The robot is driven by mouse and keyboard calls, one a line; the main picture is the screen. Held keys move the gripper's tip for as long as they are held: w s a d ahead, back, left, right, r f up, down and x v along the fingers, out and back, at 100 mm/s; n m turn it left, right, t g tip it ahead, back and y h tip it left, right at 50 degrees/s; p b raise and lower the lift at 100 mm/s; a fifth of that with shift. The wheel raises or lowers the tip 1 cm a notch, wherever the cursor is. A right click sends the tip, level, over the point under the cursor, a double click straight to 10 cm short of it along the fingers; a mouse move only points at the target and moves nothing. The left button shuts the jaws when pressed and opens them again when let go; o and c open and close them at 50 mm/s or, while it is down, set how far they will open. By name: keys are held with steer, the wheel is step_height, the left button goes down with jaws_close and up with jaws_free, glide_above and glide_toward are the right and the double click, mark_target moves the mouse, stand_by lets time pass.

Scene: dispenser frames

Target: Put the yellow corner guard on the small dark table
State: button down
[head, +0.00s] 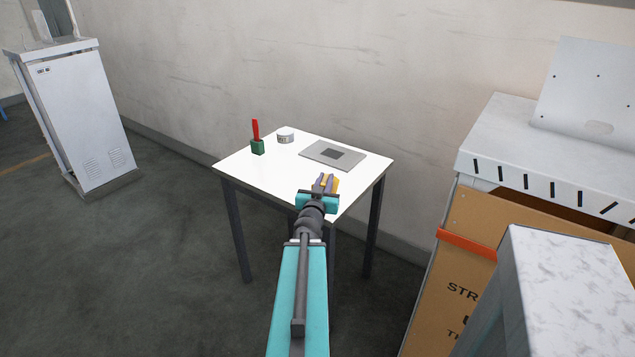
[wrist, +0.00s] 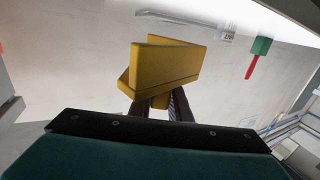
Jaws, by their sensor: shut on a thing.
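The yellow corner guard (head: 332,184) is between the fingers of my gripper (head: 324,182), over the near right part of the table in the head view. In the wrist view the guard (wrist: 165,66) shows as an L-shaped piece, gripped at its lower end by my gripper (wrist: 160,103). The small table (head: 234,164) has a white top and dark legs. My gripper hides part of its near edge. I cannot tell whether the guard touches the tabletop.
On the table are a green block (head: 257,147) with a red upright piece, a white round container (head: 286,135) and a grey plate (head: 349,162) with a dark square. The tabletop's left front is clear. A white cabinet (head: 90,115) stands left; a cardboard box (head: 470,270) stands right.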

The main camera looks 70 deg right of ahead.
steer(key=shift+w+d+f+b, duration=0.25)
steer(key=shift+w+d+b, duration=0.35)
steer(key=shift+b, duration=0.35)
steer(key=shift+d+r, duration=0.1)
steer(key=shift+d, duration=0.2)
steer(key=w+d, duration=0.4)
steer(key=d, duration=0.2)
steer(key=shift+w+f+p, duration=0.25)
steer(key=shift+f+p, duration=0.05)
steer(key=shift+p, duration=0.1)
steer(key=shift+f+b, duration=0.6)
steer(key=shift+f, duration=1.15)
steer(key=shift+f, duration=0.1)
steer(key=c, duration=1.6)
jaws_free()
steer(key=shift+c, duration=0.2)
